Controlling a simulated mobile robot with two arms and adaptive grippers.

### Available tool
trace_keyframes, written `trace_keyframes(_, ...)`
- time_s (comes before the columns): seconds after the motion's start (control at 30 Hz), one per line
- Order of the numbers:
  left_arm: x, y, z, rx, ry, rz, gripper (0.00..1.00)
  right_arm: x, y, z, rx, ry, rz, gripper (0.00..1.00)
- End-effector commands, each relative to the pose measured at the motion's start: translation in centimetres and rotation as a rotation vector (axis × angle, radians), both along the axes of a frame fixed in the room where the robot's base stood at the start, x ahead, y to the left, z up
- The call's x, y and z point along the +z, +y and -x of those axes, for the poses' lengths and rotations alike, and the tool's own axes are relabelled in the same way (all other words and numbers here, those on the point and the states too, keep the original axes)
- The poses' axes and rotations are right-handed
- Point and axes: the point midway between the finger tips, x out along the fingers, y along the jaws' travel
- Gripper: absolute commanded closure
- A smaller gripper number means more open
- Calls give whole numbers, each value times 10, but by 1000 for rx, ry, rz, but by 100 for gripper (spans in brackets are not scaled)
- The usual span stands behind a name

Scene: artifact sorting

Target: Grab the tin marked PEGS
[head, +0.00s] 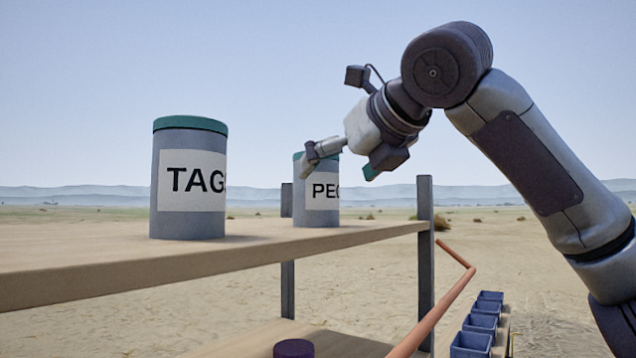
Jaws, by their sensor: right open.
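The tin marked PEGS (317,216) is a grey-blue cylinder with a green lid and a white label, of which "PE" and part of another letter show. It stands upright near the right end of the upper shelf (130,262). My right gripper (340,163) comes in from the upper right and is open at the tin's top. One finger overlaps the tin's upper left in the picture. The other finger is right of the tin, apart from it. Part of the lid is hidden behind the gripper. I cannot tell whether the near finger touches the tin. My left gripper is out of view.
A larger-looking tin marked TAGS (188,223) stands on the shelf to the left. A grey post (425,260) rises at the shelf's right end. An orange bar (440,305) slants below it. Several blue bins (481,323) sit lower right. A dark purple object (294,349) is below the shelf.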

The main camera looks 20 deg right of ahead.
Motion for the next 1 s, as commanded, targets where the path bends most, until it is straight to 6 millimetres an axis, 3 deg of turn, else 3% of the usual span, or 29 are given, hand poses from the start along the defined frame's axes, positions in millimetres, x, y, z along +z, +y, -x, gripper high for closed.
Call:
trace_keyframes(0.17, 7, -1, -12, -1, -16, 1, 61, -3, 2, -11, 0, 0, 0, 0)
trace_keyframes(0.37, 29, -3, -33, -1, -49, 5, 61, -13, 10, -36, 0, 3, 1, 0)
trace_keyframes(0.53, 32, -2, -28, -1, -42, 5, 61, -22, 13, -52, 1, 0, -1, 0)
trace_keyframes(0.77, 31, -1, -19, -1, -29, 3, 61, -24, 14, -53, 1, -1, -1, 0)
trace_keyframes(1.0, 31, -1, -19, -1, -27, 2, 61, -24, 13, -53, 1, -1, -1, 38)
